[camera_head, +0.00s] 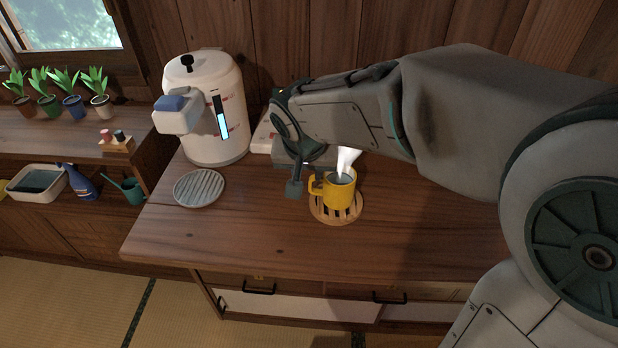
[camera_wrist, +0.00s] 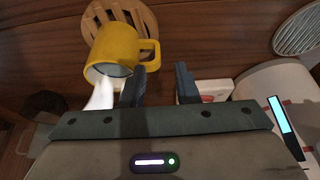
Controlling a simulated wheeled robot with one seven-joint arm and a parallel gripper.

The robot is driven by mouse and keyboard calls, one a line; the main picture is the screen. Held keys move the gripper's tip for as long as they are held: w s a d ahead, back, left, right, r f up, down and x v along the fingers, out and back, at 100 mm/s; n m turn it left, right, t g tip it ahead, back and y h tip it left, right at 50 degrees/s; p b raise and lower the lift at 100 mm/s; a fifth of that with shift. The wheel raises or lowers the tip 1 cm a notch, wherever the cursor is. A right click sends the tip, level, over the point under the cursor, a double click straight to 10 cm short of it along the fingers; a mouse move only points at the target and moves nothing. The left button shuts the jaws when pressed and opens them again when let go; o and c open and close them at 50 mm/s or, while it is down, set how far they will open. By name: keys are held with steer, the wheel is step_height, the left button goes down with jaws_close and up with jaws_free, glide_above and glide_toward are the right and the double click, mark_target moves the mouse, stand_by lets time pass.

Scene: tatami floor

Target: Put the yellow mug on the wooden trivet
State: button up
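The yellow mug (camera_head: 340,190) stands upright on the round slatted wooden trivet (camera_head: 322,215) on the wooden counter. Its handle points left in the head view. A white steam-like plume rises from its mouth. In the wrist view the mug (camera_wrist: 112,48) sits over the trivet (camera_wrist: 148,22), with its handle to the right. My gripper (camera_wrist: 163,68) is open, with nothing between its two fingers. One fingertip is close to the handle; I cannot tell whether it touches. In the head view my gripper (camera_head: 294,187) is just left of the mug, with one finger largely hidden.
A white water dispenser (camera_head: 215,125) stands at the back left of the counter. A round grey ribbed coaster (camera_head: 199,188) lies in front of it. A low white and red item (camera_head: 263,137) is partly behind my arm. The counter's front is clear.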

steer(key=shift+v, duration=1.8)
steer(key=s+d+f+g, duration=0.1)
steer(key=s+d+f, duration=0.1)
steer(key=s+d, duration=0.4)
steer(key=s+d+f+g, duration=0.1)
steer(key=s+d+f, duration=0.2)
steer(key=s+d, duration=0.4)
steer(key=d, duration=0.4)
steer(key=shift+d+g, duration=0.3)
steer(key=shift+d, duration=0.05)
steer(key=shift+w, duration=0.1)
